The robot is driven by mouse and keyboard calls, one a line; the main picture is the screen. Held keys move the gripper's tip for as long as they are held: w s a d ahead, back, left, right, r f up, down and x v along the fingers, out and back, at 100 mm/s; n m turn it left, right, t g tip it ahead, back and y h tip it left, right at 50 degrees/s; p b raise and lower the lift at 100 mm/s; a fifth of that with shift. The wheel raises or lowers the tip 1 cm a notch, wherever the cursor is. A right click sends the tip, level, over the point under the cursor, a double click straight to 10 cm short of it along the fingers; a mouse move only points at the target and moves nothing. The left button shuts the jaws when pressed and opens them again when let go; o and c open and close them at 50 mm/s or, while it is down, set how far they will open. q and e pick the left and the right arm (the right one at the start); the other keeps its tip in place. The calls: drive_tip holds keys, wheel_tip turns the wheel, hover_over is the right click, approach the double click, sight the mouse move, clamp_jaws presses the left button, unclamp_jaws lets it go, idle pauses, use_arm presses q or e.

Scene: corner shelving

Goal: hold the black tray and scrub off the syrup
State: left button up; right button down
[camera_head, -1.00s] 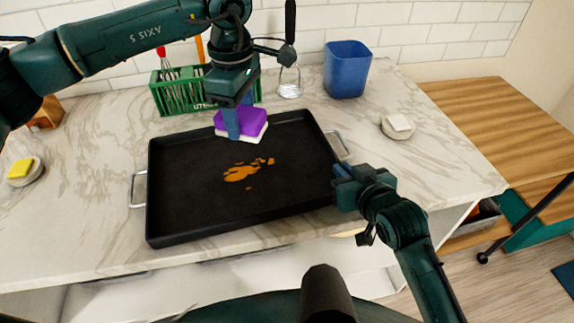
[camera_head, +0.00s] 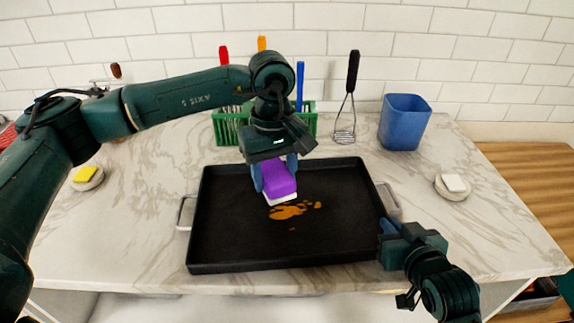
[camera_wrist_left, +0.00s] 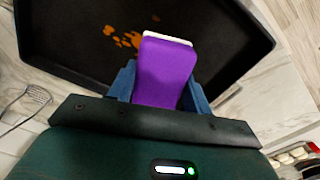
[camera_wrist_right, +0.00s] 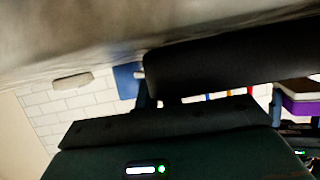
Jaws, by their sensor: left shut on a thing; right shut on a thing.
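The black tray (camera_head: 230,245) lies on the marble counter with orange-brown syrup (camera_head: 287,212) smeared near its middle. My left gripper (camera_head: 274,178) is shut on a purple sponge with a white underside (camera_head: 279,182), over the tray just behind the syrup. The sponge also shows between the fingers in the left wrist view (camera_wrist_left: 165,72); I cannot tell if it touches the tray. My right gripper (camera_head: 386,238) is shut on the tray's right front edge. In the right wrist view the tray's dark wall (camera_wrist_right: 225,60) sits at the fingers.
Behind the tray stand a green utensil rack (camera_head: 228,128), a masher (camera_head: 346,115) and a blue bin (camera_head: 404,122). A yellow sponge on a dish (camera_head: 86,175) is at left and a white block on a dish (camera_head: 453,183) at right. Counter on both sides is mostly clear.

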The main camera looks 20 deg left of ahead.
sight(271, 217)
use_arm(q)
drive_tip(key=shift+s+a+f+m, duration=0.25)
drive_tip(key=shift+a+f+m, duration=0.15)
drive_tip(key=shift+m, duration=0.4)
drive_tip(key=shift+f, duration=3.7)
drive_tip(key=shift+w+d+f, duration=0.25)
drive_tip(key=shift+w+d, duration=0.05)
drive_tip(key=shift+d, duration=0.4)
drive_tip(key=shift+c, duration=0.3)
drive_tip(key=shift+w+d, duration=0.65)
drive_tip(key=shift+d, duration=0.9)
drive_tip(key=shift+w+d, duration=0.7)
drive_tip(key=shift+d, duration=0.85)
drive_tip(key=shift+w+d, duration=0.65)
drive_tip(key=shift+d, duration=0.9)
drive_tip(key=shift+s+a, duration=0.8)
drive_tip(key=shift+a, duration=1)
drive_tip(key=shift+s+a, duration=0.75)
drive_tip(key=shift+a, duration=1.05)
drive_tip(key=shift+s+a, duration=0.8)
drive_tip(key=shift+a, duration=1)
drive_tip(key=shift+d+r, duration=0.1)
drive_tip(key=shift+r, duration=4)
use_arm(e)
drive_tip(key=c, duration=1.5)
unclamp_jaws()
